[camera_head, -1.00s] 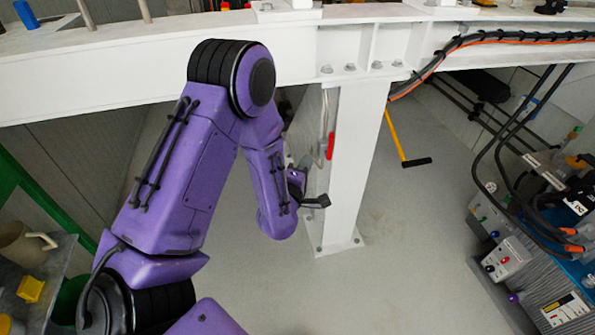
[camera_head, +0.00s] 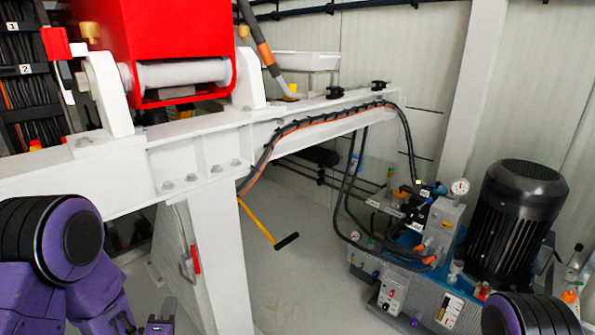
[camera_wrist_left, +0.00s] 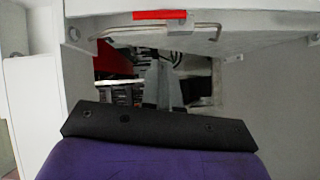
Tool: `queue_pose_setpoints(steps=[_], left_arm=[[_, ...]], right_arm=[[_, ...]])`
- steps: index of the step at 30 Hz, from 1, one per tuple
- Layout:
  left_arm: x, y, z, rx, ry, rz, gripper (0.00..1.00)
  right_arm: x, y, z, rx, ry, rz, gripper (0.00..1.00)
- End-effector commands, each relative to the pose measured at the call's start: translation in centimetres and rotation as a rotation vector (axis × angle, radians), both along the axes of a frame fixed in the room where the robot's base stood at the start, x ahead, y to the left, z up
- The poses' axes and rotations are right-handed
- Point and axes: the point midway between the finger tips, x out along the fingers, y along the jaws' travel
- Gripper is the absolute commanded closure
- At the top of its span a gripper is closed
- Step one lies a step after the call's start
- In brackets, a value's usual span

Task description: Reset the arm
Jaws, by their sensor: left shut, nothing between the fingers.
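My left arm, purple with black joints, comes in at the lower left of the head view. Its gripper (camera_head: 160,318) shows only in part at the bottom edge, left of the white support post (camera_head: 218,268). In the left wrist view the narrow grey fingers (camera_wrist_left: 163,82) are shut and hold nothing. A metal handle (camera_wrist_left: 155,32) with a red grip (camera_wrist_left: 160,15) lies beyond them. A rounded black and purple part of my right arm shows at the lower right of the head view; its gripper is out of view.
A white beam (camera_head: 100,182) runs across, with a red housing (camera_head: 160,40) above it. A black motor (camera_head: 512,215) and a hydraulic unit with hoses stand right. Grey floor is open between.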

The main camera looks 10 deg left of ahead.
Motion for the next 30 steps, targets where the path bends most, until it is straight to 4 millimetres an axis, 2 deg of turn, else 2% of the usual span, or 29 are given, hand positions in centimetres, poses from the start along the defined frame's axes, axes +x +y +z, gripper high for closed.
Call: queue_pose_setpoints(steps=[2,3,6,9,12,17,18,19,21,27,30], left_arm=[[-1.1,-0.6,-3.3,0.228,0.240,-0.047,1.00],[-2.8,-1.1,-6.5,0.354,0.416,-0.099,1.00],[-8.0,-2.1,-13.0,0.548,0.758,-0.239,1.00],[-13.2,-2.9,-17.3,0.642,0.995,-0.366,1.00],[-18.3,-3.5,-20.4,0.676,1.172,-0.467,1.00],[-26.1,-4.3,-23.7,0.660,1.367,-0.568,1.00],[-27.6,-4.3,-23.7,0.655,1.399,-0.582,1.00],[-26.9,-4.3,-21.1,0.657,1.384,-0.574,1.00],[-26.7,-4.3,-18.8,0.657,1.380,-0.572,1.00],[-26.6,-4.3,-12.5,0.656,1.378,-0.570,1.00],[-26.6,-4.3,-10.2,0.656,1.377,-0.569,1.00]], right_arm=[[0.0,0.0,0.0,0.000,0.000,0.000,0.57],[0.0,0.0,0.0,0.000,0.000,0.000,0.57],[0.0,0.0,0.0,0.000,0.000,0.000,0.57],[0.0,0.0,0.0,0.000,0.000,0.000,0.57],[0.0,0.0,0.0,0.000,0.000,0.000,0.57],[0.0,0.0,0.0,0.000,0.000,0.000,0.57],[0.0,0.0,0.6,0.000,0.000,0.000,0.57],[0.0,0.0,2.8,0.000,0.001,0.000,0.57],[0.0,0.0,5.2,0.000,0.000,0.000,0.57],[0.0,0.0,11.5,0.000,0.000,0.000,0.57],[0.0,0.0,13.8,0.000,0.000,0.000,0.57]])
